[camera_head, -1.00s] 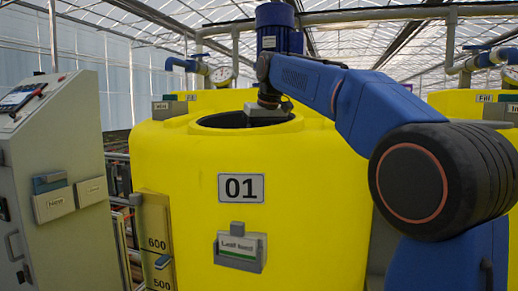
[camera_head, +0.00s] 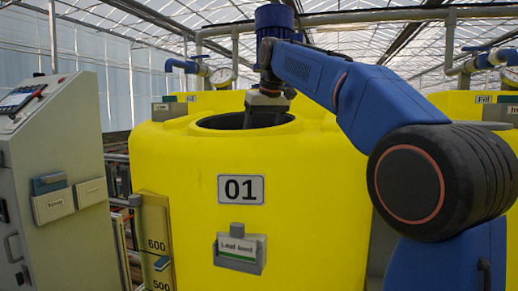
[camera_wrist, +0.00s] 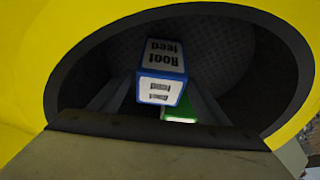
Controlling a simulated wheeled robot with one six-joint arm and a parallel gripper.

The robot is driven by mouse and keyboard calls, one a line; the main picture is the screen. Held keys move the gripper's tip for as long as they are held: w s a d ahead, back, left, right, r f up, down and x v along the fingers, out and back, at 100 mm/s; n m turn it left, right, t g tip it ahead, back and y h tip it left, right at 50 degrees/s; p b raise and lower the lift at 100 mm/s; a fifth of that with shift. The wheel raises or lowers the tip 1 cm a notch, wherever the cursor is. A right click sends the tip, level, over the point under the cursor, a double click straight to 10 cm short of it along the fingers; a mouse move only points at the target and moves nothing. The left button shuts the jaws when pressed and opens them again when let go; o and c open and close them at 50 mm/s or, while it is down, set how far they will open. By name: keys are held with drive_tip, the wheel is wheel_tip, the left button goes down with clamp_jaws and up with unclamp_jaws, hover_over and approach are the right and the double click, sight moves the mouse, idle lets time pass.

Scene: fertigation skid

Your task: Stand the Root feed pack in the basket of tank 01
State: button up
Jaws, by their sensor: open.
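The Root feed pack (camera_wrist: 163,60), white with blue edges, is inside the round opening of tank 01 (camera_head: 300,195). In the wrist view its printing is upside down and it looks roughly upright. A dark mesh basket wall (camera_wrist: 215,45) shows behind it. My gripper (camera_head: 266,108) points down into the tank opening from above. In the wrist view its two grey fingers are apart, one on each side of the pack; I cannot tell whether either touches it. The pack's lower end and the basket floor are hidden.
A green-edged item (camera_wrist: 182,112) shows partly beside the pack. The yellow tank rim (camera_head: 205,120) surrounds my gripper. A Leaf feed holder (camera_head: 239,249) is on the tank front, and a grey control cabinet (camera_head: 45,150) stands at left.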

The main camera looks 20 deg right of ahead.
drive_tip(key=v, duration=0.8)
